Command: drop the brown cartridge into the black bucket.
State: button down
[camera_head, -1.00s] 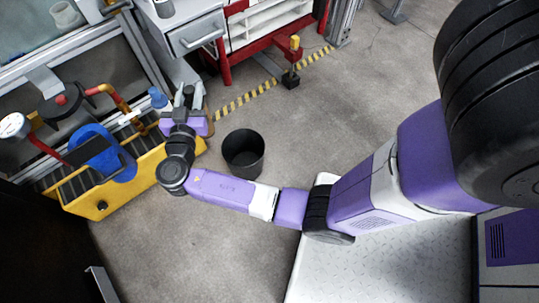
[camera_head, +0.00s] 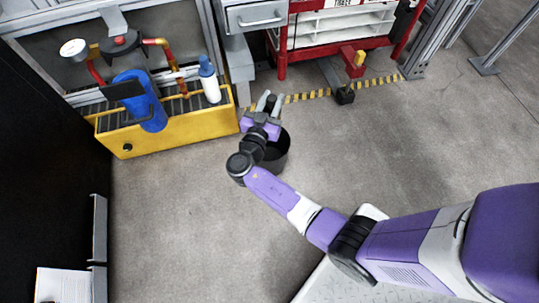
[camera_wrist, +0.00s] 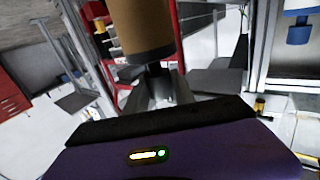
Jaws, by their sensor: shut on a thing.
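The brown cartridge (camera_wrist: 143,28) is upright at the top of the wrist view, its upper end cut off by the frame edge. My gripper (camera_wrist: 158,90) is shut on its dark narrow lower part. In the head view my gripper (camera_head: 268,102) overlaps the far left part of the black bucket (camera_head: 277,158), which stands on the floor. My gripper and wrist hide part of the bucket's rim and opening. The height of the gripper above the bucket is hard to tell. The cartridge is not clear in the head view.
A yellow tray (camera_head: 185,138) with a blue-and-white bottle (camera_head: 209,80) and blue equipment (camera_head: 140,103) stands left of the bucket. A red shelf cart (camera_head: 345,43) and a grey drawer cabinet (camera_head: 256,17) are behind. The floor right of the bucket is clear.

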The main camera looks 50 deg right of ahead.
jog(key=shift+f+b, duration=0.5)
jog(key=shift+f, duration=0.75)
jog(key=c, duration=1)
grip_release()
jog(key=shift+o, duration=0.2)
jog(key=p+v, duration=0.1)
jog(key=v, duration=0.7)
